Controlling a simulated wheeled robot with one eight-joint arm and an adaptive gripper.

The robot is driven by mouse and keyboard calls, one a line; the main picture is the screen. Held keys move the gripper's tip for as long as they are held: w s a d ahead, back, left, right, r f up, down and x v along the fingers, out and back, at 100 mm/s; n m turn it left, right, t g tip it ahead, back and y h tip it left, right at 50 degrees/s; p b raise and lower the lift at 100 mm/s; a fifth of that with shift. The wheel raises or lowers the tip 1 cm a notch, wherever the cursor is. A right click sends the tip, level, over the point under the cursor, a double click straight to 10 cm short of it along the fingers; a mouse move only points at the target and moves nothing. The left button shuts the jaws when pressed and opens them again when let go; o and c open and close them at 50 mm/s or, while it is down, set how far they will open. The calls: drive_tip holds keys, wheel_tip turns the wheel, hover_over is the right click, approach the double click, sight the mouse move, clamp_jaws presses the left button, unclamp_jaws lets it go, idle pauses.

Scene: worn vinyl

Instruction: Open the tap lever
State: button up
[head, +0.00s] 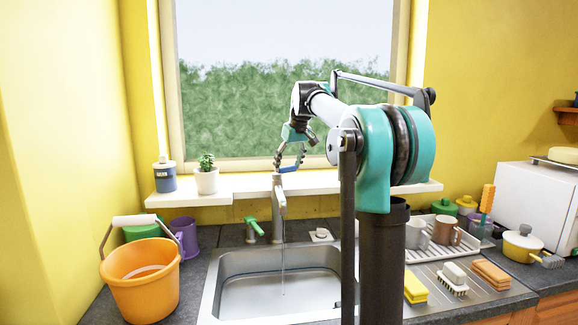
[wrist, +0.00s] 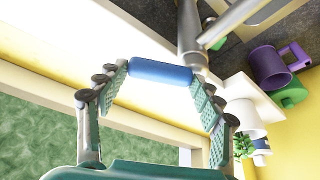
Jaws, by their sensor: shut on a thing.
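The tap (head: 279,197) stands behind the sink, and a thin stream of water runs from its spout. Its lever has a blue grip (wrist: 148,71), which lies crosswise between my fingers in the wrist view. My gripper (head: 290,163) is above the top of the tap, in front of the window, shut on the blue grip. In the wrist view my gripper (wrist: 160,83) has a green pad at each end of the grip. The metal tap body (wrist: 189,35) shows beside the right pad. In the head view the lever is small and partly hidden by my fingers.
A small green-handled fitting (head: 254,229) stands left of the tap, by the steel sink (head: 222,284). A potted plant (head: 206,176) and a bottle (head: 164,174) are on the windowsill. An orange bucket (head: 140,290) is at left; a dish rack (head: 426,252) is at right.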

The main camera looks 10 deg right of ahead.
drive_tip(key=shift+w+n, duration=0.1)
drive_tip(key=shift+n, duration=0.2)
drive_tip(key=o, duration=1.7)
drive_tip(key=v, duration=1.2)
drive_tip(key=shift+d, duration=0.15)
